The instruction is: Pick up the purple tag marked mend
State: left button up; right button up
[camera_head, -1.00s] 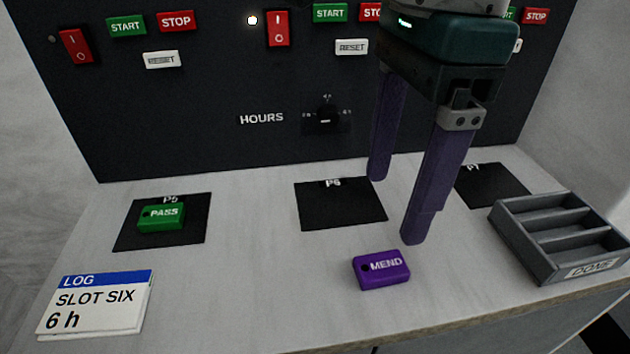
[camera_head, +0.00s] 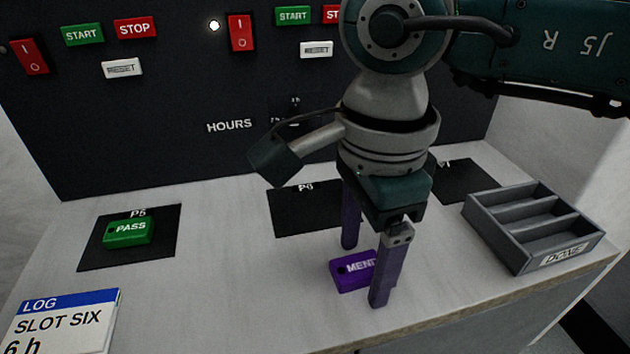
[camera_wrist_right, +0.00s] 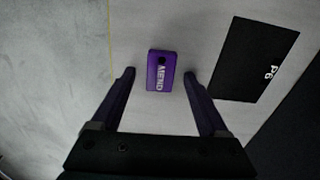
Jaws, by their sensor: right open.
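The purple tag marked MEND (camera_head: 350,271) lies flat on the light counter near its front edge. In the head view a finger of my right gripper (camera_head: 364,274) hides its right end. My left gripper is not in view.
A green PASS tag (camera_head: 128,232) lies on the black P5 mat (camera_head: 165,217). The black P6 mat (camera_head: 300,212) is bare where visible. A grey DONE tray (camera_head: 520,243) stands at the right. A dark switch panel (camera_head: 150,150) rises behind.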

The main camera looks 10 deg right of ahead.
grip_shut()
dwell(0.5)
jog(key=shift+r, duration=0.1)
